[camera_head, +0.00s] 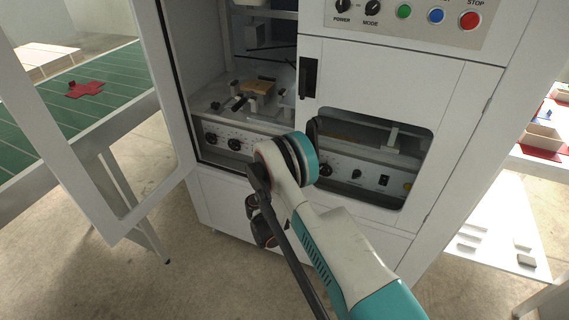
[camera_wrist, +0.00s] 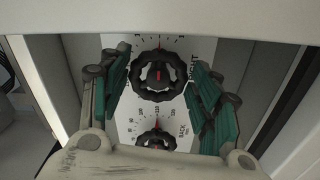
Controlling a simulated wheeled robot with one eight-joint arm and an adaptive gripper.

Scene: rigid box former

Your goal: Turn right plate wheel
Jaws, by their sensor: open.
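In the wrist view, a black hand wheel (camera_wrist: 158,75) with a red mark near its middle sits on a white scale plate (camera_wrist: 178,50). The lettering to its right is partly hidden but ends in "GHT". My gripper (camera_wrist: 160,68) is open, its teal-padded fingers on either side of this wheel. I see no clear contact with it. A second black wheel (camera_wrist: 155,139), with a red pointer and the label "BACK", lies below in the picture. In the head view my arm reaches toward the cabinet, and I cannot clearly make out the fingers or this wheel.
The white cabinet (camera_head: 336,58) has its framed left door (camera_head: 150,212) swung open. Small dark knobs (camera_head: 234,144) show on a panel inside, and more sit behind the window opening. A green table (camera_head: 45,110) stands left. Pale walls flank my gripper closely in the wrist view.

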